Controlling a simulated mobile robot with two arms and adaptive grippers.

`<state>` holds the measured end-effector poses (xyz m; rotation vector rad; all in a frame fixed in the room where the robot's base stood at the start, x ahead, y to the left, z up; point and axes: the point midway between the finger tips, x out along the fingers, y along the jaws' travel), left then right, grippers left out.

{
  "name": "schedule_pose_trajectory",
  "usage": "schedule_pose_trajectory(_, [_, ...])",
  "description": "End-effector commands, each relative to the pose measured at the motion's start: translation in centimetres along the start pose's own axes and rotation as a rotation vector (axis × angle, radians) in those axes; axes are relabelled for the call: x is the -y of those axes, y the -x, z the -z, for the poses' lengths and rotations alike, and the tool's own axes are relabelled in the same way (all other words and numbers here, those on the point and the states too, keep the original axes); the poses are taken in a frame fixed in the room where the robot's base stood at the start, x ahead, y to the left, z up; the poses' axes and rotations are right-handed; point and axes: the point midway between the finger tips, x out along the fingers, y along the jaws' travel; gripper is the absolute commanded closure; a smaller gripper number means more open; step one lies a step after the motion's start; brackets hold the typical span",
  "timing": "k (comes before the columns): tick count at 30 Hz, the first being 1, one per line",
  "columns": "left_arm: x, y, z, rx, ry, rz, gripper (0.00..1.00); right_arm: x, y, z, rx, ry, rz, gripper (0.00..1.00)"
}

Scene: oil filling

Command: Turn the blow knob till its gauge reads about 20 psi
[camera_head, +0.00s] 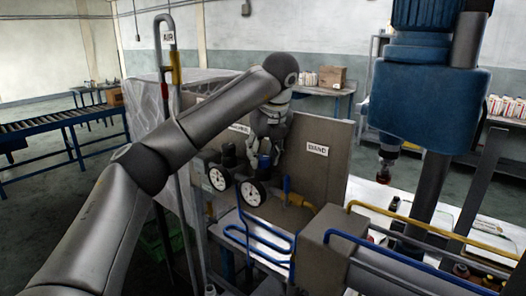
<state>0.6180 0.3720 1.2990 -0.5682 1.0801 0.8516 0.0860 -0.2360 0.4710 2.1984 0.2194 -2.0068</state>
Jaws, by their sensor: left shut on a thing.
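A panel (335,178) carries two round white-faced gauges with dark rims. The left gauge (217,178) sits below a dark knob (228,152). The right gauge (253,193) sits lower and nearer. My left gripper (266,152) points down above the right gauge and is shut on the knob of that regulator. The knob is mostly hidden by the fingers. The needle readings are too small to tell. A white label (317,149) is right of the gripper, its text hard to read. Another label (239,128) is partly hidden by my arm. My right gripper is not in view.
Blue pipes (265,243) and a yellow pipe (405,220) run below and right of the gauges. A grey box (325,250) stands in front. A large blue machine (425,100) fills the upper right. A pipe with a red-yellow valve (176,70) stands left.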

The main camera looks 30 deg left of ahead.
Motion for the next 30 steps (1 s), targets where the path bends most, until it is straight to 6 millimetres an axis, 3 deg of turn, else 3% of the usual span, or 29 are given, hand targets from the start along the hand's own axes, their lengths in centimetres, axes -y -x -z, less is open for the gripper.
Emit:
schedule_pose_trajectory(21, [0.07,0.10,-0.07,0.002,0.067,-0.024,0.88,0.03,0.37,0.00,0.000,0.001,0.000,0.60])
schedule_pose_trajectory(22, [0.07,0.11,-0.07,0.002,0.066,-0.024,0.60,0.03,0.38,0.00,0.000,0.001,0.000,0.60])
schedule_pose_trajectory(26, [0.06,0.08,-0.06,0.001,0.066,-0.024,0.43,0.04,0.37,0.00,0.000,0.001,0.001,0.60])
schedule_pose_trajectory(30, [0.07,0.06,-0.04,0.001,0.065,-0.024,0.42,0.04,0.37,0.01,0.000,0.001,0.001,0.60])
